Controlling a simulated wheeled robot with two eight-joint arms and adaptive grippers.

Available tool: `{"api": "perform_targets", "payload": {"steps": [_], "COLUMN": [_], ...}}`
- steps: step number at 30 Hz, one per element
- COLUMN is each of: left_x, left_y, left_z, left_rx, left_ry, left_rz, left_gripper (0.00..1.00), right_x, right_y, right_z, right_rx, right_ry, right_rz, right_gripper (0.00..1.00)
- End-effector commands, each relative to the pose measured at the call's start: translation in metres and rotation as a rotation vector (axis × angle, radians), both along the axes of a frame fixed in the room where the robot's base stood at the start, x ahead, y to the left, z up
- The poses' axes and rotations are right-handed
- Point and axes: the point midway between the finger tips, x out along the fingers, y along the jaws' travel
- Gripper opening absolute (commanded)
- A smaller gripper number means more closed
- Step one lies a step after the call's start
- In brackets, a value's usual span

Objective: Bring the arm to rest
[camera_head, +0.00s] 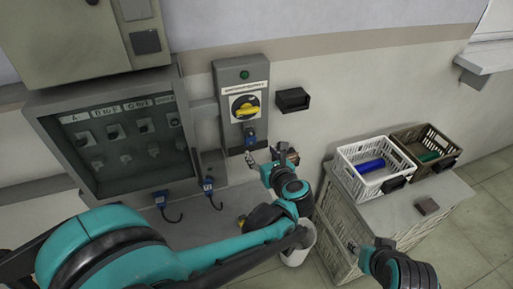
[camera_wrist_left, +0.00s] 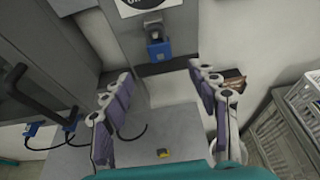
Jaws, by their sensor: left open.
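My left arm comes in from the left, and my left gripper (camera_head: 268,156) is in front of the wall, just below the grey switch box (camera_head: 229,104). In the left wrist view the two fingers of the left gripper (camera_wrist_left: 160,78) stand wide apart with nothing between them. A blue plug (camera_wrist_left: 158,48) sits in a socket beyond the fingertips, apart from them; it also shows in the head view (camera_head: 250,139). My right gripper (camera_head: 358,247) is at the lower right, in front of a crate. It is too small to tell how far its jaws are apart.
A grey socket panel (camera_head: 40,117) is at left, with blue plugs on cables (camera_head: 208,186) below it. A white crate (camera_head: 346,159) with a blue roll (camera_head: 370,165) and a brown crate (camera_head: 446,151) with a green item stand at right. A small yellow-black object (camera_wrist_left: 163,153) lies on the grey surface.

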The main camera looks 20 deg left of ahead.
Motion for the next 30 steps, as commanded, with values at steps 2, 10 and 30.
{"api": "perform_targets", "payload": {"steps": [2,10,30], "left_x": [-0.008,-0.015,-0.081], "left_y": [-0.006,-0.010,-0.067], "left_z": [0.003,0.008,0.031], "left_rx": [-0.001,0.004,2.210], "left_ry": [0.000,-0.002,0.267], "left_rz": [-0.002,-0.002,-1.239], "left_gripper": [0.59,0.59,0.59], "right_x": [0.000,0.000,0.000], "right_y": [0.000,0.000,0.000], "right_z": [0.000,0.000,-0.045], "right_rx": [0.000,0.000,0.000], "right_ry": [0.000,0.000,0.000], "right_rz": [0.000,0.000,0.000], "right_gripper": [0.40,0.40,0.40]}}
